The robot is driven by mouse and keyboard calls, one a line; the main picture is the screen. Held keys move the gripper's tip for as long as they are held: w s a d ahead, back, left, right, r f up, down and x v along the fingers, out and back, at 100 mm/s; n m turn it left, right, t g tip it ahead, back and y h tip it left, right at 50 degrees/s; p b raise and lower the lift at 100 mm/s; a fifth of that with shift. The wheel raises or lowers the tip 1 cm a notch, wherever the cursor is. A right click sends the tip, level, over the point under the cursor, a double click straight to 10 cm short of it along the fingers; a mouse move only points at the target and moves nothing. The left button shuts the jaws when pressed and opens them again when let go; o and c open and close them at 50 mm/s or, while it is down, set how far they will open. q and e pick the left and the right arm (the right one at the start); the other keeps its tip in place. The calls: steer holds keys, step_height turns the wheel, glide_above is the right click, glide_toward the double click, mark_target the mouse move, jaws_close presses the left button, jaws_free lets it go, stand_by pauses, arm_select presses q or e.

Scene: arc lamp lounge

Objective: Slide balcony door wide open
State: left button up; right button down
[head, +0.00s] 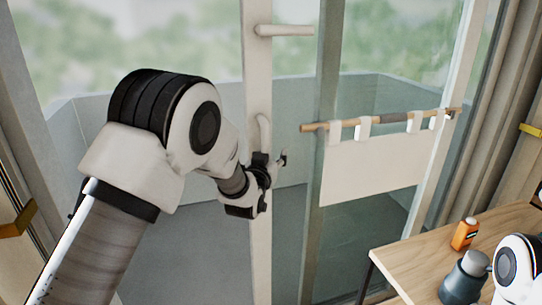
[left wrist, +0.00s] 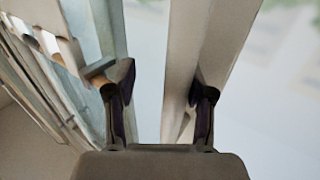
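The balcony door shows in the head view as glass in a pale frame, with an upright stile (head: 257,90) near the middle. A lever handle (head: 285,30) sticks out to the right near the top of the stile. A pale upright pull handle (head: 263,130) sits lower on it, partly hidden by my left gripper (head: 272,170). In the left wrist view my left gripper (left wrist: 162,90) is open, its fingers apart, with a pale upright (left wrist: 185,50) between and behind them. I cannot tell whether either finger touches it. My right gripper is not in view.
A wooden rod (head: 312,127) with a white cloth panel (head: 375,170) hangs right of the stile, its end close to my left gripper. A wooden table (head: 405,255) at lower right holds an orange container (head: 465,234) and a dark grey-blue vessel (head: 463,285). A curtain (head: 495,130) hangs at right.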

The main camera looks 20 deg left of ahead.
arm_select(q)
steer(key=s, duration=1.2)
steer(key=s+a+f+g, duration=0.15)
steer(key=s+f, duration=0.25)
steer(key=f, duration=0.5)
steer(key=s+a+f+n+g+p, duration=0.1)
steer(key=s+f+g, duration=0.2)
steer(key=f, duration=0.6)
steer(key=s+a+f+g, duration=0.1)
steer(key=s+f+g, duration=0.25)
steer(key=f, duration=0.55)
steer(key=s+f+g, duration=0.3)
steer(key=s+f, duration=0.1)
steer(key=s, duration=0.5)
steer(key=s+f+g, duration=0.3)
steer(key=s+f, duration=0.1)
steer(key=s, duration=0.5)
steer(key=s+f+g, duration=0.4)
steer(key=s, duration=0.5)
steer(key=shift+s+a+f+m, duration=0.15)
steer(key=shift+a+f+m, duration=0.2)
steer(key=shift+m, duration=0.05)
